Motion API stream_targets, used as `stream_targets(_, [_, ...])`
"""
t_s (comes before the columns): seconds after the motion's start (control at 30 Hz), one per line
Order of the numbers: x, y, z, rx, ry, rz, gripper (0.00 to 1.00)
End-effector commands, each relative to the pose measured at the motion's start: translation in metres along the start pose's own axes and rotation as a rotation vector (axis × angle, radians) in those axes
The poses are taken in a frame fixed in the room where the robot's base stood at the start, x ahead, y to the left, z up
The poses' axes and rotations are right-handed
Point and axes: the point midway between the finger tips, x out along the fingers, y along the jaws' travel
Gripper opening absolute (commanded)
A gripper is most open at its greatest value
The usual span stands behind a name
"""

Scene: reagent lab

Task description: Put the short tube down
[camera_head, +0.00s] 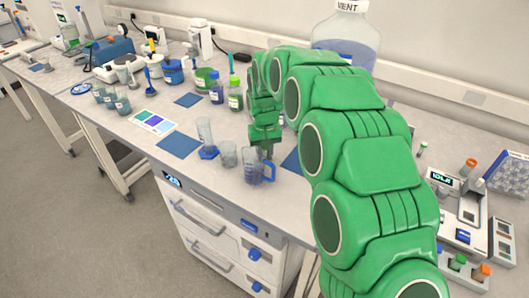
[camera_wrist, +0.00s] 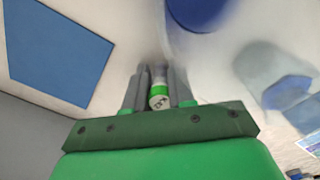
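The short tube (camera_wrist: 159,92) shows in the wrist view, with a green band and a white end with dark marks. It sits between the two fingers of my gripper (camera_wrist: 158,88), which look shut on it. In the head view my gripper (camera_head: 264,150) points down over the bench, just behind a glass jug with a blue handle (camera_head: 252,171). The tube cannot be made out there. A blue mat (camera_head: 292,161) lies right of my gripper, partly hidden by my arm; a blue mat (camera_wrist: 58,50) also shows in the wrist view.
A clear beaker (camera_head: 228,155) and a cylinder with a blue base (camera_head: 208,152) stand left of the jug. Another blue mat (camera_head: 179,144) lies further left, bare. A green-labelled bottle (camera_head: 235,98) stands behind. A scale (camera_head: 462,215) and capped vials are at right.

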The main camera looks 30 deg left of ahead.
Motion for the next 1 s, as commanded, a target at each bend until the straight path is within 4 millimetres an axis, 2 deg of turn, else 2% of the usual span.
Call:
stream_targets(0.03, [0.0, 0.0, 0.0, 0.0, 0.0, 0.0, 0.32])
stream_targets(0.13, [0.0, 0.0, 0.0, 0.0, 0.0, 0.0, 0.46])
stream_targets(0.4, [-0.001, 0.0, 0.0, 0.0, 0.0, 0.0, 0.46])
stream_targets(0.53, [-0.007, 0.0, 0.0, 0.0, 0.001, 0.0, 0.46])
stream_targets(0.67, [-0.025, 0.001, 0.0, 0.0, 0.0, 0.001, 0.46])
stream_targets(1.0, [-0.086, 0.001, -0.001, 0.001, 0.003, 0.001, 0.46])
